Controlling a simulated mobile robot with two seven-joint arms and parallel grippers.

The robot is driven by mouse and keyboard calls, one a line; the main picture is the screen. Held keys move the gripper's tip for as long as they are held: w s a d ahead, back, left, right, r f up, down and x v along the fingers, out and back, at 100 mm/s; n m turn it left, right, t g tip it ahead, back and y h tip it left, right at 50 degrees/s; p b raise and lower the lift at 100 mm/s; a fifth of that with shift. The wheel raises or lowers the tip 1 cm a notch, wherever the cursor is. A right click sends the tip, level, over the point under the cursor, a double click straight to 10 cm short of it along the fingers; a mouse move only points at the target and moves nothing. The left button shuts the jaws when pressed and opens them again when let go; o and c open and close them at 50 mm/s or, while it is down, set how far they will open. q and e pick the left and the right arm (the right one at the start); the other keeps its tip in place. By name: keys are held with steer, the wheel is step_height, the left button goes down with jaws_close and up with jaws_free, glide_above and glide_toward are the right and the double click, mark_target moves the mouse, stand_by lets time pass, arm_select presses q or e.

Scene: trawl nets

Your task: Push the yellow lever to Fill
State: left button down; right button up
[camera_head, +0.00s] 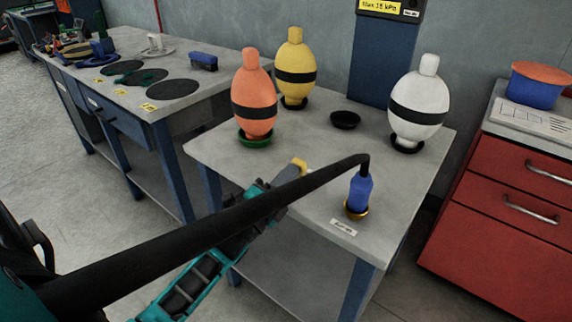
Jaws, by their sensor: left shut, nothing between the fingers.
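A small yellow piece (300,165), which looks like the end of the yellow lever, shows above the grey table (305,135). The rest of the lever is hidden behind my arm and a thick black tube. My left gripper (288,176), teal with grey fingers, is shut and empty, its tip just below and left of the yellow piece. I cannot tell whether they touch. No Fill mark is readable. My right gripper is not in view.
The black tube (225,215) crosses in front and bends down to a blue nozzle (360,190) in a gold ring. Orange (255,90), yellow (296,65) and white (418,95) floats stand behind. A red cabinet (505,200) is at right, a workbench (215,85) at left.

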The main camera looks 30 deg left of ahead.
mark_target(296, 162)
arm_select(q)
steer(key=r+p, duration=0.1)
steer(key=g+p, duration=0.1)
steer(key=shift+w+r+g+p, duration=0.3)
steer(key=shift+w+r+p, duration=0.05)
steer(key=shift+w, duration=0.05)
steer(key=shift+w+g+p, duration=0.2)
steer(key=shift+g+p, duration=0.1)
steer(key=shift+p, duration=0.2)
steer(key=shift+w+d+r+p, duration=0.1)
steer(key=shift+w+p, duration=0.15)
steer(key=shift+p, duration=0.05)
steer(key=shift+w, duration=0.55)
steer(key=shift+w+d+r, duration=0.1)
steer(key=shift+w+r, duration=0.05)
steer(key=shift+w, duration=0.5)
steer(key=shift+w+d+r, duration=0.1)
steer(key=shift+w+r, duration=0.05)
steer(key=shift+w, duration=0.5)
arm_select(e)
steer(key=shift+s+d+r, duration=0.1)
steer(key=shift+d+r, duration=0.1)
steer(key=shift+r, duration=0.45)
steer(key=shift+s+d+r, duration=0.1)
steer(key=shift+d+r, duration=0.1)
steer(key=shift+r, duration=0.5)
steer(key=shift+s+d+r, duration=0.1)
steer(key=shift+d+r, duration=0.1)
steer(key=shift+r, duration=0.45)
